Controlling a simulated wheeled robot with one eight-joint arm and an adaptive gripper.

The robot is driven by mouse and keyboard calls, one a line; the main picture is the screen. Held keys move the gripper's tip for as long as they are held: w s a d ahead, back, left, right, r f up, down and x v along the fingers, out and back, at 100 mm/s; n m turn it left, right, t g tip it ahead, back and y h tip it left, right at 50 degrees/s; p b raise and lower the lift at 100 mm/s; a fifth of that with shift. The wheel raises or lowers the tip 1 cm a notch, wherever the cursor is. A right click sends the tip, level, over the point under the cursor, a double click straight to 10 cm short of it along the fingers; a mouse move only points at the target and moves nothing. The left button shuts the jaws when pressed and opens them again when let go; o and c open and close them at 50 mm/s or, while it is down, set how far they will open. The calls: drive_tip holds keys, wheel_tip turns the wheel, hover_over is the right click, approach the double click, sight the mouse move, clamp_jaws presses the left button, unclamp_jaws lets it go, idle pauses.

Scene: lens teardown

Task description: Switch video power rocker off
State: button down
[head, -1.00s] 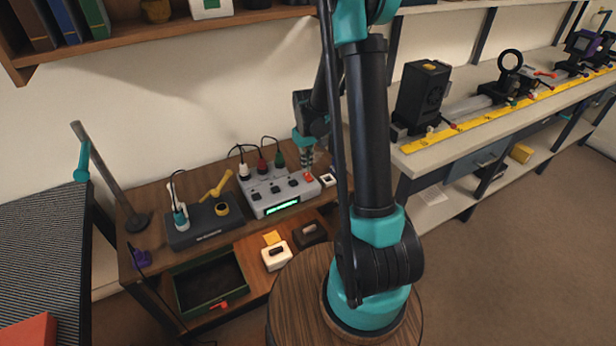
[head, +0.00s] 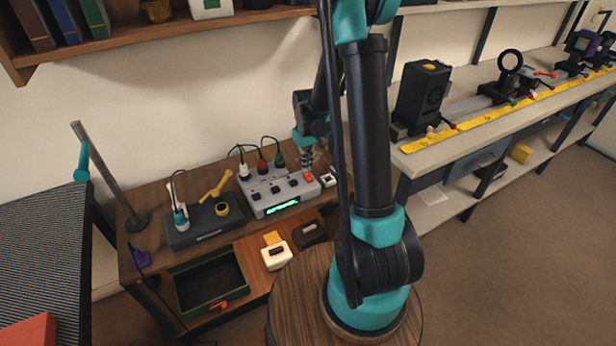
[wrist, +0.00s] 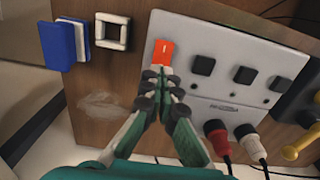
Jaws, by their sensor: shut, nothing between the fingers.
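The grey power box (head: 284,196) stands on the wooden desk with a lit green display on its front. Its red-orange rocker (head: 309,177) is at the right end of a row of dark switches. In the wrist view the red rocker (wrist: 164,53) has a white mark and lies just beyond my fingertips. My gripper (wrist: 158,74) is shut and empty, its tips at the near edge of the rocker; I cannot tell whether they touch. In the head view my gripper (head: 306,160) is above the box's right end, partly hidden by my arm.
Plugs with cables (wrist: 216,132) stand in the box beside the fingers. A white-framed switch (wrist: 111,32) and a blue block (wrist: 64,42) are off the box's end. A black device (head: 204,222) with a yellow lever is left of the box. A green-rimmed tray (head: 207,301) is below.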

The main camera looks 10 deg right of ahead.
sight(307, 174)
drive_tip(key=shift+f, duration=1.05)
idle(0.6)
drive_tip(key=shift+r, duration=3.5)
drive_tip(key=s+d+r+m+t, duration=0.1)
drive_tip(key=s+d+t, duration=0.1)
drive_tip(key=s, duration=0.9)
drive_tip(key=s+d+r+m+t, duration=0.2)
drive_tip(key=s, duration=0.9)
drive_tip(key=shift+m, duration=0.3)
